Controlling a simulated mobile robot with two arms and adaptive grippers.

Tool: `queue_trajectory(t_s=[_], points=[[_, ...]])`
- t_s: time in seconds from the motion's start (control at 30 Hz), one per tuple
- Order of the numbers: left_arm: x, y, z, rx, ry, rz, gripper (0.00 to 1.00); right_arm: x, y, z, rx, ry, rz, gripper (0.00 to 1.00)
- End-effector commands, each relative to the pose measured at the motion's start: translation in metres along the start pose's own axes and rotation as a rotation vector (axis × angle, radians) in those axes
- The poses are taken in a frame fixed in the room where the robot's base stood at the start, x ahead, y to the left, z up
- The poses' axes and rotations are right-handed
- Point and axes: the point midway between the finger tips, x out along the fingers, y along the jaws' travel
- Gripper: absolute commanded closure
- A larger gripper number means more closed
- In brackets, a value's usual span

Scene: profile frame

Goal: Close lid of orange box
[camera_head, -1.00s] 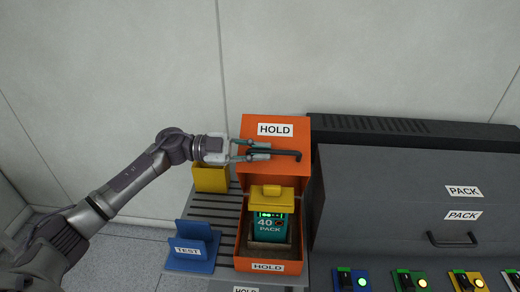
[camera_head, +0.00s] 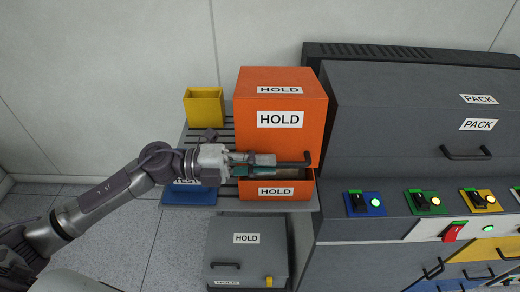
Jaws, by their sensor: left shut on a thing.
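The orange box stands on a slatted grey stand. Its lid (camera_head: 305,142) is swung down low, with one HOLD label on top and one on its front face. A dark gap shows between the lid and the orange lower part (camera_head: 307,189), so the lid is not flush. My left gripper (camera_head: 268,160) is in front of the lid and shut on its black handle (camera_head: 292,165). The inside of the box is mostly hidden behind the lid and gripper. My right gripper is not in view.
A yellow bin (camera_head: 204,108) stands behind left of the box. A blue TEST holder (camera_head: 190,195) is partly hidden under my arm. The large grey PACK cabinet (camera_head: 400,120) stands close on the right. A grey HOLD box (camera_head: 247,252) is below.

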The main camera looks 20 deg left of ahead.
Motion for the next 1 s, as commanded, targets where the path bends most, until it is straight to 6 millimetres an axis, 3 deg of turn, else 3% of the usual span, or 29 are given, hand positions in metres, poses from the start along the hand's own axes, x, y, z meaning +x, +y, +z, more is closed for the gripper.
queue_trajectory(t_s=[0.03, 0.2, 0.4, 0.57, 0.6, 0.73, 1.0], points=[[0.0, 0.017, -0.003, -0.004, 0.001, 0.003, 1.0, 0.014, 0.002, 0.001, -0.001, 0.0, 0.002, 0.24], [0.0, 0.037, -0.007, 0.038, 0.0, 0.002, 1.0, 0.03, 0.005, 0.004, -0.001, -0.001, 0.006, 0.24], [0.0, 0.05, -0.009, 0.103, -0.002, 0.001, 1.0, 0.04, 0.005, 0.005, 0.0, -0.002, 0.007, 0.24], [0.0, 0.048, -0.008, 0.109, -0.002, 0.001, 1.0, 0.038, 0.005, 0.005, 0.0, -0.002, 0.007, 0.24], [0.0, 0.048, -0.008, 0.109, -0.003, 0.001, 0.85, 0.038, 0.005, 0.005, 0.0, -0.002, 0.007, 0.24], [0.0, 0.048, -0.008, 0.109, -0.003, 0.002, 0.64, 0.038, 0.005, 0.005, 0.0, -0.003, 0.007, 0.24], [-0.001, 0.048, -0.009, 0.107, -0.002, 0.002, 0.62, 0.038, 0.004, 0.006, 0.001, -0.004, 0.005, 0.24]])
